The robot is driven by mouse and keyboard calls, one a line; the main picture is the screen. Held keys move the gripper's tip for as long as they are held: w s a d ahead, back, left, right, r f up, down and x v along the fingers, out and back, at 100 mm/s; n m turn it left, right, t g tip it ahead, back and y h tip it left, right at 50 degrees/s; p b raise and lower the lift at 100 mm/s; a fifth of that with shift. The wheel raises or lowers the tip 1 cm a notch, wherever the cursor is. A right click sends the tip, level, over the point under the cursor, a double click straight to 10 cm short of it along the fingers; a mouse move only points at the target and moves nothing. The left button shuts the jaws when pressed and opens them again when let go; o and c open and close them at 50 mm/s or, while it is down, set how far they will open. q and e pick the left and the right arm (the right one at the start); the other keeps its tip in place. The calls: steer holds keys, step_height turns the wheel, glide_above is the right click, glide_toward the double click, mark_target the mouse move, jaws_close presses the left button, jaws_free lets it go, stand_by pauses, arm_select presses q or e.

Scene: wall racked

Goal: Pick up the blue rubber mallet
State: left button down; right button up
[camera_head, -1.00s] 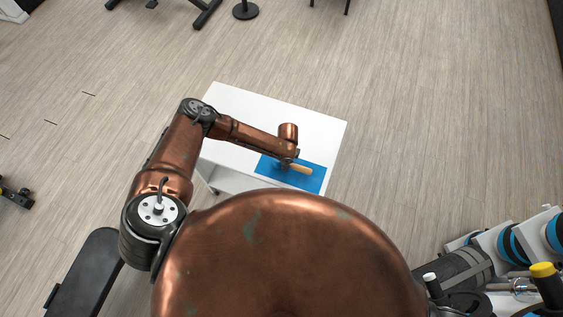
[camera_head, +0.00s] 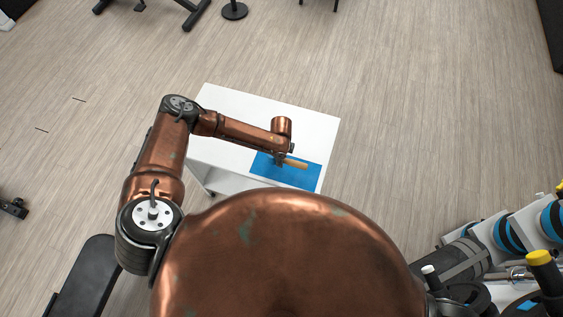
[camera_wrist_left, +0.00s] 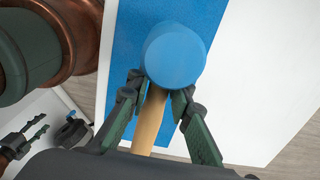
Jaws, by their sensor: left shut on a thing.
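The blue rubber mallet shows in the left wrist view as a round blue head (camera_wrist_left: 175,56) with a tan wooden handle (camera_wrist_left: 150,118) below it. In the head view its handle (camera_head: 297,164) sticks out to the right from my left gripper (camera_head: 284,160). My left gripper (camera_wrist_left: 158,98) is shut on the handle just under the head, one finger on each side. The mallet is over the blue mat (camera_head: 306,178); I cannot tell whether it touches it. My right gripper (camera_wrist_left: 35,130) shows small at the lower left of the left wrist view, its fingers apart and empty.
The mat lies on a white table (camera_head: 240,107) with free room behind it. A rack with blue-banded weights (camera_head: 508,232) stands at the right. A black bench (camera_head: 85,275) is at the lower left. Wooden floor surrounds the table.

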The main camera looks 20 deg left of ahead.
arm_select(q)
steer(key=s+a+r+b, duration=0.2)
steer(key=s+r, duration=0.7)
steer(key=s, duration=0.4)
steer(key=shift+s+a+r, duration=0.15)
steer(key=shift+s+a, duration=0.1)
steer(key=shift+a, duration=0.05)
steer(key=c, duration=2.2)
jaws_free()
steer(key=shift+c, duration=0.2)
jaws_close()
